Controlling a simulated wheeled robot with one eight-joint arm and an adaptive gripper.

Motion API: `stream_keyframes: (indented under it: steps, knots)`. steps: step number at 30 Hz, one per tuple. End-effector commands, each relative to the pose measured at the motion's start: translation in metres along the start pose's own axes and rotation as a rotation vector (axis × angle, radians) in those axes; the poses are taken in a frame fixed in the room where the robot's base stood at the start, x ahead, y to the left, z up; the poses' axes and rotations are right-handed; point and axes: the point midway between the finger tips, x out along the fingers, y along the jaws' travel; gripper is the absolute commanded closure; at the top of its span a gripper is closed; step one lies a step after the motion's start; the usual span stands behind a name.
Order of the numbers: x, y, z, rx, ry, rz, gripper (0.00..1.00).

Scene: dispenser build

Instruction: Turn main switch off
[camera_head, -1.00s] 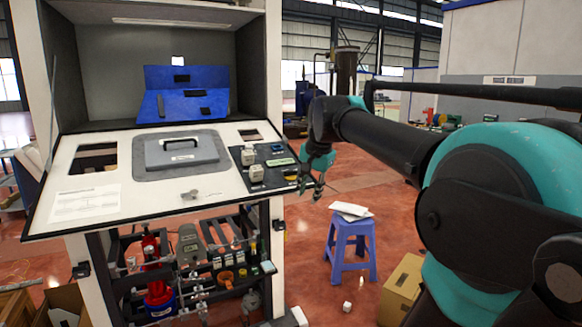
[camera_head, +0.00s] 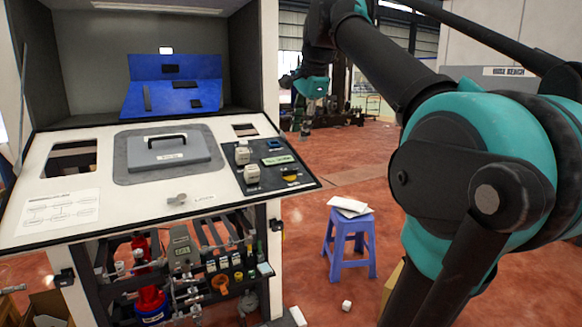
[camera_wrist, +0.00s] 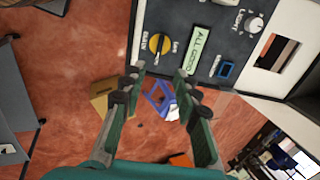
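The main switch is a round yellow knob with a dark handle (camera_wrist: 158,45) on the dark control panel (camera_wrist: 200,15). It also shows in the head view at the panel's right end (camera_head: 291,178). In the wrist view a green display reading "ALL GOOD" (camera_wrist: 197,48) is beside it. My gripper (camera_wrist: 159,73) is open and empty. Its fingertips appear just below the knob in the wrist view, with the knob between their lines and apart from them. In the head view my gripper (camera_head: 306,128) hangs above and behind the panel's right end.
The cabinet's sloped white worktop (camera_head: 90,185) has a grey lidded hatch (camera_head: 172,152). White knobs (camera_head: 252,173) sit left of the yellow switch. A blue stool (camera_head: 347,245) stands on the red floor to the right. Space right of the panel is open.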

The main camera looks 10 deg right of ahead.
Motion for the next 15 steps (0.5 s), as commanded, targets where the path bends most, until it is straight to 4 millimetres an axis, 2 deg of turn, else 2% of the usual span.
stream_keyframes:
  steps: [3, 15]
  knots:
    - [0.025, 0.0, 0.0, 0.0, 0.0, 0.0, 0.69]
    - [0.102, 0.0, 0.0, -0.002, 0.0, 0.0, 0.69]
